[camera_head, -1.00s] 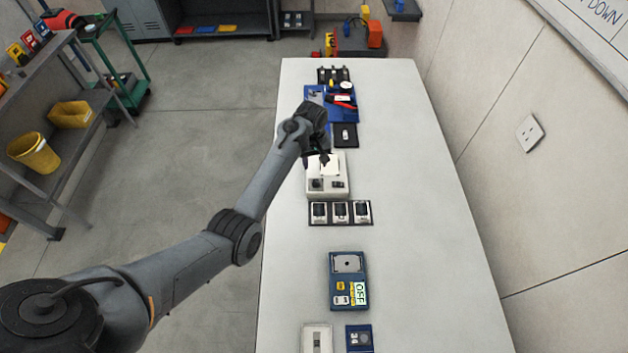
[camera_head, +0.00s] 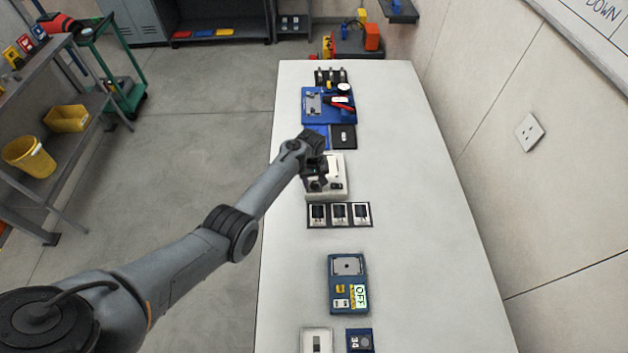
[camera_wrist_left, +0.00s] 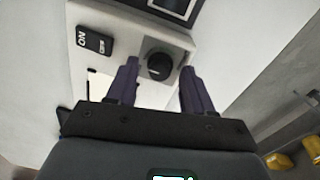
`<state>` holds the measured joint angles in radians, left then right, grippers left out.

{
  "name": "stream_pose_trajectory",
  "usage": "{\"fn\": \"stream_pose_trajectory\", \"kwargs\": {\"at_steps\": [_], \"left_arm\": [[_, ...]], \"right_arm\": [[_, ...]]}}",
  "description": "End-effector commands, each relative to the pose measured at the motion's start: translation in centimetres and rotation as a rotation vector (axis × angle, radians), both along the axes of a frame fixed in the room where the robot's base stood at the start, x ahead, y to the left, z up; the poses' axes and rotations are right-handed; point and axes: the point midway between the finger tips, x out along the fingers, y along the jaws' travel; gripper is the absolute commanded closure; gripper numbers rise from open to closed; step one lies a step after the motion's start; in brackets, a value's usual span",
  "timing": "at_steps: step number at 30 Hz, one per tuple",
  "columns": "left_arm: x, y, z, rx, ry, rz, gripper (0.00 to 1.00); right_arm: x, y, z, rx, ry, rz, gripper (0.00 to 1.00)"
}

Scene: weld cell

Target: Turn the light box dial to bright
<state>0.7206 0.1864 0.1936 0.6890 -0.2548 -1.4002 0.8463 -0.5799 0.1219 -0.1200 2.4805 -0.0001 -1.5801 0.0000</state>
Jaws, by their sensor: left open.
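The light box (camera_head: 339,168) is a pale box near the middle of the bench. Its front panel (camera_wrist_left: 119,22) shows in the left wrist view, with a round black dial (camera_wrist_left: 159,66) bearing a pale mark and a black ON/OFF switch (camera_wrist_left: 95,41). My left gripper (camera_head: 317,182) is over the dial side of the box and hides the dial in the head view. In the left wrist view its open fingers (camera_wrist_left: 159,69) stand on either side of the dial, with gaps visible. I cannot tell how deep they reach. My right gripper is not in view.
A row of black-and-white units (camera_head: 339,214) stands just in front of the box. Behind are a dark plate (camera_head: 343,137) and a blue tray (camera_head: 315,104). The bench's right side is clear.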

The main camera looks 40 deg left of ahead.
Motion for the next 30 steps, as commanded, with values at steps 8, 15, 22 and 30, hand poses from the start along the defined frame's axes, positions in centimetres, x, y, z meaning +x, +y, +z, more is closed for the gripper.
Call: {"fn": "stream_pose_trajectory", "kwargs": {"at_steps": [8, 15, 22, 30], "left_arm": [[-0.01, -0.01, 0.02, 0.0, 0.0, 0.0, 0.7], [-0.02, -0.01, 0.02, 0.0, 0.001, 0.0, 1.0], [-0.02, 0.0, 0.07, 0.0, 0.002, -0.019, 1.0], [-0.01, 0.02, 0.16, 0.0, 0.003, -0.143, 1.0]], "right_arm": [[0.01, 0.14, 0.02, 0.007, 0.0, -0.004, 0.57], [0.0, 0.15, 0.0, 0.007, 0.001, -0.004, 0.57], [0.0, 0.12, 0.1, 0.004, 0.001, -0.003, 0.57], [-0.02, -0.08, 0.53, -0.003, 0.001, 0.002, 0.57]]}}
